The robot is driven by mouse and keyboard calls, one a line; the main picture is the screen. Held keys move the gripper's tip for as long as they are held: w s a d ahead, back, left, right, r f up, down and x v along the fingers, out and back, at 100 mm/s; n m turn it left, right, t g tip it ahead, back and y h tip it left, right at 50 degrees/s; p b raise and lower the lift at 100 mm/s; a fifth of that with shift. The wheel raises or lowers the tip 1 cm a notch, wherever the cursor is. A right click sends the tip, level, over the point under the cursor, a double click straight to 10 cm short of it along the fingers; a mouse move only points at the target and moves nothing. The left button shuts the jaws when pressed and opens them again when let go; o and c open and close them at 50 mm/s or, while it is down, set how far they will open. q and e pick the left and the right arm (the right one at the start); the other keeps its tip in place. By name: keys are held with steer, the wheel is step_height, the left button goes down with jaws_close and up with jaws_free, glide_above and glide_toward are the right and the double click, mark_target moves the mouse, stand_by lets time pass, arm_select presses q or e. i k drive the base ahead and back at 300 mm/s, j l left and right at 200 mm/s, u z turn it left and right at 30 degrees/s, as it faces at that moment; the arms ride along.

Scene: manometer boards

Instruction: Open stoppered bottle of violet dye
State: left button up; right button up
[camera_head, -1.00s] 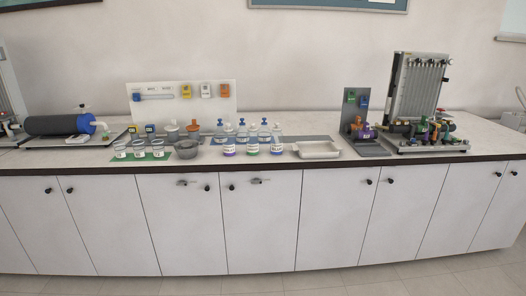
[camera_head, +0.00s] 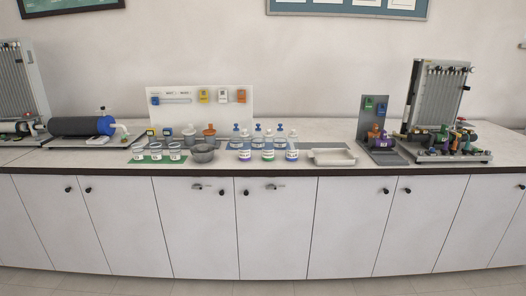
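The label print is too small to read. Neither of my grippers shows.
Closed cabinets front the counter (camera_head: 345,131).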

mark_target(244, 143)
steer(key=z, duration=0.4)
steer(key=i+j+z, duration=0.55)
steer(key=j, duration=0.3)
steer(key=i+j, duration=0.1)
steer(key=j, duration=0.2)
steer(key=i+j+z, duration=0.15)
steer(key=j, duration=0.4)
steer(key=i+j, duration=0.15)
steer(key=j, duration=0.2)
steer(key=i+j, duration=0.15)
steer(key=j, duration=0.2)
steer(key=i+j, duration=0.15)
steer(key=j, duration=0.25)
steer(key=i+j+z, duration=0.1)
steer(key=j, duration=0.25)
steer(key=i+j, duration=0.2)
steer(key=j, duration=0.15)
